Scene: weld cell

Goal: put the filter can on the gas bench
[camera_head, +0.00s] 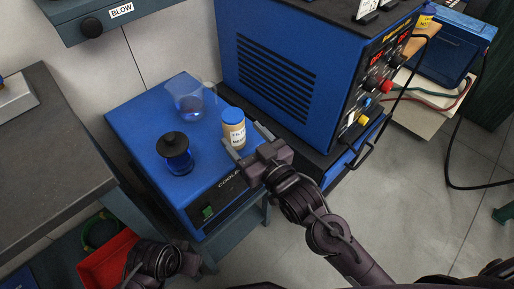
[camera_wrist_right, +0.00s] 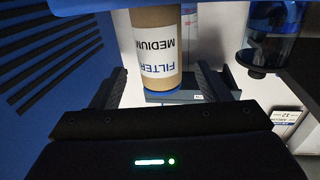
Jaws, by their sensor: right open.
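The filter can (camera_head: 234,129) is a tan cylinder with a blue lid and a white label. It stands upright on the blue cooler box (camera_head: 140,120). In the right wrist view the can (camera_wrist_right: 156,45) appears upside down, its label reading FILTER MEDIUM. My right gripper (camera_head: 248,141) is open, its two fingers on either side of the can. I cannot tell whether a finger touches it. My left gripper (camera_head: 185,262) is low at the lower left, away from the can; its jaws are unclear. No bench is marked as the gas bench; a grey-topped bench (camera_head: 50,150) stands at the left.
A blue jar with a black knob (camera_head: 178,158) and a clear container (camera_head: 190,98) share the cooler top with the can. The blue welding machine (camera_head: 290,70) rises close behind and right. A red bin (camera_head: 108,262) sits low at left. Cables hang at right.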

